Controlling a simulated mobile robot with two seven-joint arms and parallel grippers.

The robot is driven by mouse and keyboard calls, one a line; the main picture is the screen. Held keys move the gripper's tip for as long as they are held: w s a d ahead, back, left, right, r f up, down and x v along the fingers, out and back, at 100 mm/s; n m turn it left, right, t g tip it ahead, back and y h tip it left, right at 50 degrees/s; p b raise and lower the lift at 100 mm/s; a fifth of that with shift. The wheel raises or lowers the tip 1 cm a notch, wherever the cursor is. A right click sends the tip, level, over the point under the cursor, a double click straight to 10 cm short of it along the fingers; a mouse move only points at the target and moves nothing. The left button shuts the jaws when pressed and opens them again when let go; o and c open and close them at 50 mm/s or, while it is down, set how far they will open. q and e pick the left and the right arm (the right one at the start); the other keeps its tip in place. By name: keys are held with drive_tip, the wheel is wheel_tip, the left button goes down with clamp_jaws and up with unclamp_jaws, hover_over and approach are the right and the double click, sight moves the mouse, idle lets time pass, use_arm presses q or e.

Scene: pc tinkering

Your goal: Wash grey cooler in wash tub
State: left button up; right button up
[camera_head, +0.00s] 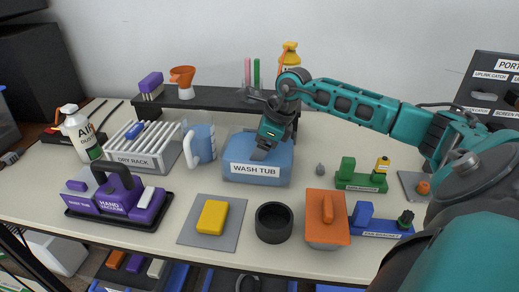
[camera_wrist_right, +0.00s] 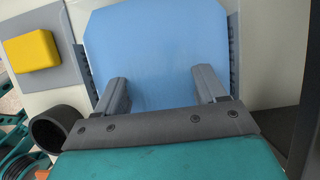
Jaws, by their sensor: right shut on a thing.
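The blue wash tub (camera_head: 232,168) stands in the middle of the table. My right gripper (camera_head: 262,150) reaches down into it from above. In the right wrist view the fingers (camera_wrist_right: 162,90) stand apart over the blue tub (camera_wrist_right: 150,45). My right gripper is shut on the grey cooler, but its outline is hard to make out. A dark grey shape at the fingertips in the head view blends with the fingers. My left gripper is not in view.
The drying rack (camera_head: 150,146) and a blue pitcher (camera_head: 201,141) stand left of the tub. A dark shelf (camera_head: 215,99) runs behind.

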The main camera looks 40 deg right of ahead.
drive_tip(key=shift+w+a, duration=0.2)
drive_tip(key=shift+w, duration=0.1)
drive_tip(key=shift+s, duration=0.1)
drive_tip(key=shift+s+d, duration=0.3)
drive_tip(key=shift+s, duration=0.05)
drive_tip(key=shift+r, duration=0.2)
idle(0.5)
